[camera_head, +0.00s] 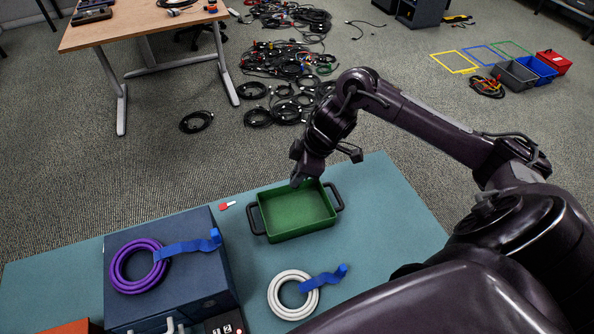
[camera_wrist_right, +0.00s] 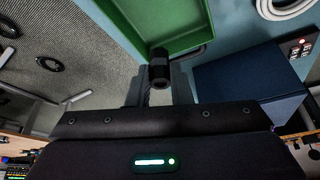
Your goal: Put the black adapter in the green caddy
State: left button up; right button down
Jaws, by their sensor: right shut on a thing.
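The green caddy (camera_head: 297,211), a rectangular tray with black end handles, sits on the teal mat and looks empty inside. My right gripper (camera_head: 299,180) is at its far edge, above the rim in the head view. In the right wrist view the fingers are shut on a small black cylindrical piece, the black adapter (camera_wrist_right: 159,68). The caddy (camera_wrist_right: 165,22) shows just beyond the adapter there. In the head view the adapter is hard to make out against my dark gripper. My left gripper is not in view.
A dark blue box (camera_head: 200,285) left of the caddy bears a coiled purple cable (camera_head: 118,270). A coiled white cable (camera_head: 275,298) with a blue strap lies in front of the caddy. A small red-tipped item (camera_head: 226,206) lies left of it. The mat is clear on the right (camera_head: 385,205).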

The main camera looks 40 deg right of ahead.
notch_tip(320, 180, down, 13)
jog(key=shift+r, duration=0.1)
dwell(0.3)
jog(key=c, duration=1.3)
grip_release()
jog(key=v, duration=1.2)
